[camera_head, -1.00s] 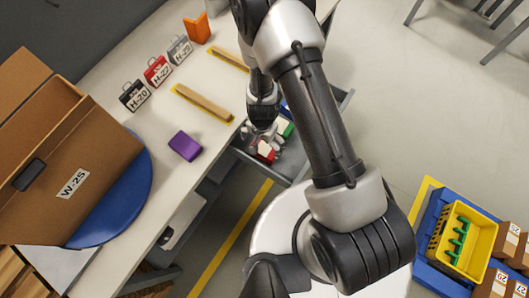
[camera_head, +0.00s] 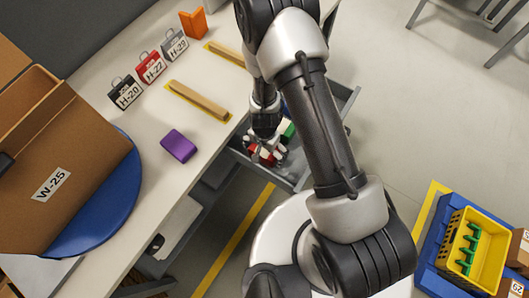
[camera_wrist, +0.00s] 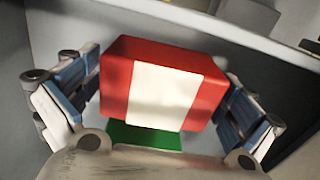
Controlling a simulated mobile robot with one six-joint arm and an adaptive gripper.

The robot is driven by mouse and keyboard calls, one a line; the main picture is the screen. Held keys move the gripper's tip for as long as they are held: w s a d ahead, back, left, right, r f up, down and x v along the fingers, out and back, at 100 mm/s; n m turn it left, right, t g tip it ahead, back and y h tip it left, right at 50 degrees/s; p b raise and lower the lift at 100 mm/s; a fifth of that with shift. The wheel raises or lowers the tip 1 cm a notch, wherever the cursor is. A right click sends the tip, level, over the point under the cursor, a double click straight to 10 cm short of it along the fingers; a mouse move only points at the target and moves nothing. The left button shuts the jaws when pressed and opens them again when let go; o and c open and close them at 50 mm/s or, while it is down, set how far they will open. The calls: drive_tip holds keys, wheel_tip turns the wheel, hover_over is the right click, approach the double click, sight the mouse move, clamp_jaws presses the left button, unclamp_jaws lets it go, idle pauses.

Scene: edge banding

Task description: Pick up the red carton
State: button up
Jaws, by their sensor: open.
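The red carton (camera_wrist: 115,80) with a white band across its middle fills the centre of the wrist view. It lies in the open drawer (camera_head: 298,173) under the bench edge, and shows small and partly covered in the head view (camera_head: 263,156). My gripper (camera_wrist: 170,105) is open, with one finger on each side of the carton. The left finger is close to the carton's left end. The right finger is close to its right end. I cannot tell whether either finger touches it.
The drawer walls surround my gripper closely. On the bench are a purple block (camera_head: 179,145), a large cardboard box (camera_head: 65,165) on a blue round plate (camera_head: 115,200), and tagged cases (camera_head: 150,66). A yellow crate (camera_head: 472,252) stands at the lower right.

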drive_tip(key=c, duration=1.1)
drive_tip(key=shift+o, duration=0.2)
drive_tip(key=shift+r, duration=0.15)
